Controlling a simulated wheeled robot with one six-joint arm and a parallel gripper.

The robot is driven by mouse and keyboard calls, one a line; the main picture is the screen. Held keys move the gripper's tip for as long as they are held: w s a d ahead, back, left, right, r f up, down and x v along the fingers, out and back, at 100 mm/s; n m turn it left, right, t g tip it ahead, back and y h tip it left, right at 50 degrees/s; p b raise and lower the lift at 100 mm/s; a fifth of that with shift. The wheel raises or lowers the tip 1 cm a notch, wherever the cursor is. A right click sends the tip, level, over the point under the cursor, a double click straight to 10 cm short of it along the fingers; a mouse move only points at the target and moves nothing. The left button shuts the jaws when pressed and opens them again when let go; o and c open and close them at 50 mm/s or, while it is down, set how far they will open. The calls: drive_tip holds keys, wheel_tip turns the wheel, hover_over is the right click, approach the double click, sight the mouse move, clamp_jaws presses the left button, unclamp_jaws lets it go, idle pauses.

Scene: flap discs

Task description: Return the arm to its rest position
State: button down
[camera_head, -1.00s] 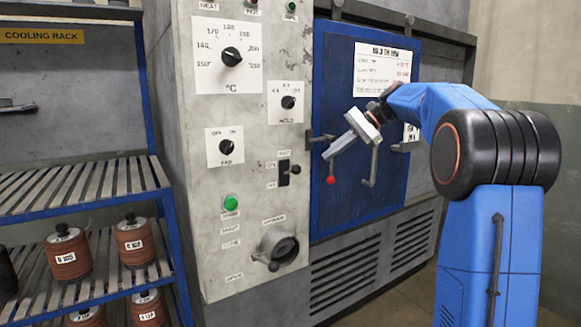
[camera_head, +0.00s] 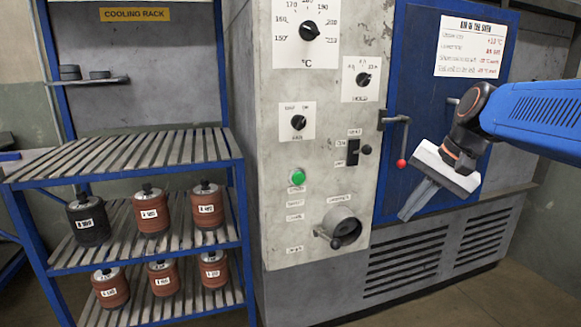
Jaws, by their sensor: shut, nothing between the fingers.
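My gripper (camera_head: 412,205) is at the right of the head view, in front of the blue oven door (camera_head: 400,75). Its grey fingers point down and to the left, together, with nothing between them. My blue arm comes in from the right edge. The oven door is closed, and its handle with a red knob (camera_head: 401,163) shows just above and left of the fingers, apart from them in the picture. The rest of the door's lower part is partly hidden behind my gripper.
The grey control panel (camera_head: 322,120) with dials and a green button stands left of the door. A blue cooling rack (camera_head: 130,160) is at the left, its top slatted shelf empty. Lower shelves hold several labelled disc stacks (camera_head: 152,212). Floor shows at the lower right.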

drive_tip(key=s+d+f+n+t+h, duration=0.1)
drive_tip(key=s+f+n, duration=0.5)
drive_tip(key=s+f, duration=1)
drive_tip(key=s+d+h, duration=0.1)
drive_tip(key=s+h, duration=0.1)
drive_tip(key=s, duration=0.1)
drive_tip(key=shift+s+f+n+t+h, duration=0.25)
drive_tip(key=shift+f+n+t+h, duration=0.05)
drive_tip(key=shift+f+h, duration=0.1)
